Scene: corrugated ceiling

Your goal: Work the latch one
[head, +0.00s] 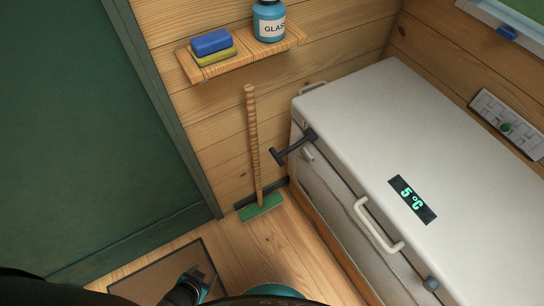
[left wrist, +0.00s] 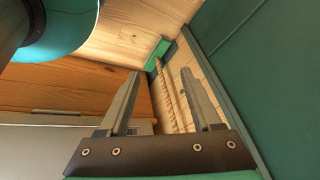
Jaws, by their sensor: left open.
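A white chest freezer (head: 430,120) stands at the right in the head view, its lid shut. A dark latch lever (head: 293,148) sticks out from its front near the far corner. A small grey-blue piece (head: 430,284) sits on the front edge nearer me; I cannot tell if it is a second latch. A cream handle (head: 378,228) lies between them. My left gripper (head: 204,284) is low over the floor at the bottom of the head view, well apart from the latch. In the left wrist view it (left wrist: 161,74) is open and empty. My right gripper is not seen.
A broom (head: 254,150) leans in the corner beside the freezer. A shelf (head: 222,68) above holds sponges (head: 212,42) and a blue bottle (head: 269,22). A brown mat (head: 150,283) lies on the wooden floor. A green door (head: 80,130) is at left.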

